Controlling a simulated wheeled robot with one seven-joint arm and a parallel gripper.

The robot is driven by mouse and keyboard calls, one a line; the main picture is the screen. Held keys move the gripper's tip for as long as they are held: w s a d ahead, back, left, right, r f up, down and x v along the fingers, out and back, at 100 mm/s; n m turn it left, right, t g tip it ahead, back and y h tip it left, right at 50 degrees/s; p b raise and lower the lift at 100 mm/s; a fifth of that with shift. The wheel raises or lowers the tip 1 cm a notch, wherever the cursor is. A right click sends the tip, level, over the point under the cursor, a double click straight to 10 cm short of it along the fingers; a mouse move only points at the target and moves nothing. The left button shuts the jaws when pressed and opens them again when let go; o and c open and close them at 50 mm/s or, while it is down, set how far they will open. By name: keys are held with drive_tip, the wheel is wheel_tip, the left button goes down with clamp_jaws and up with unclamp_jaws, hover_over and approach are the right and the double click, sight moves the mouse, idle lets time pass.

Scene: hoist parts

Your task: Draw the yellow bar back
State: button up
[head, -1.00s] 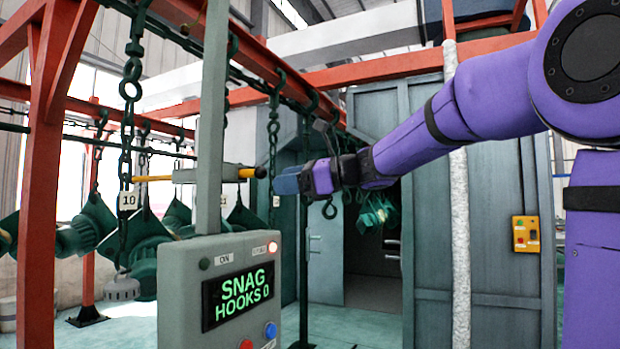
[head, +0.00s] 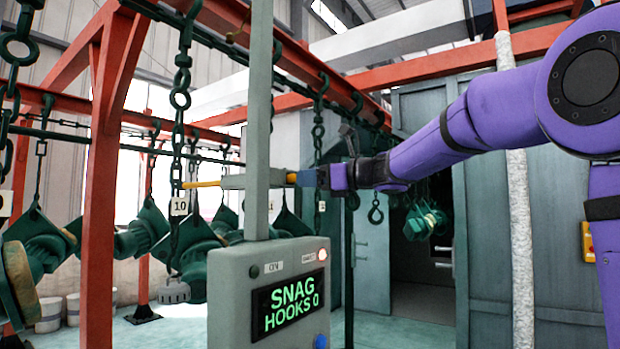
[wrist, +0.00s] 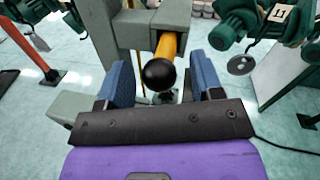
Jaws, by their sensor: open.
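The yellow bar (head: 208,183) runs level through a grey bracket (head: 235,181) on the post of the control box. Its near end shows in the wrist view (wrist: 171,45) and carries a black ball knob (wrist: 160,75). My gripper (head: 304,178) is at the bar's right end in the head view. In the wrist view my gripper (wrist: 163,82) is open, with one blue finger on each side of the knob. Gaps show between the fingers and the knob. The knob is hidden by the fingers in the head view.
The control box (head: 285,290) reads "SNAG HOOKS 0" with a lit red lamp. Chains and hooks with green castings (head: 190,245) hang behind and left, tagged 10 and 11. A red frame post (head: 103,200) stands left, a grey cabinet (head: 490,220) right.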

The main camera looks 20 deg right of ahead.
drive_tip(key=shift+w+a, duration=0.2)
drive_tip(key=shift+a, duration=0.05)
clamp_jaws()
drive_tip(key=s+a+v, duration=0.1)
drive_tip(key=v, duration=0.9)
drive_tip(key=s+a+v, duration=0.1)
drive_tip(key=s+v, duration=0.1)
drive_tip(key=v, duration=0.8)
drive_tip(key=shift+a, duration=0.4)
drive_tip(key=shift+w, duration=0.1)
unclamp_jaws()
drive_tip(key=shift+d, duration=0.1)
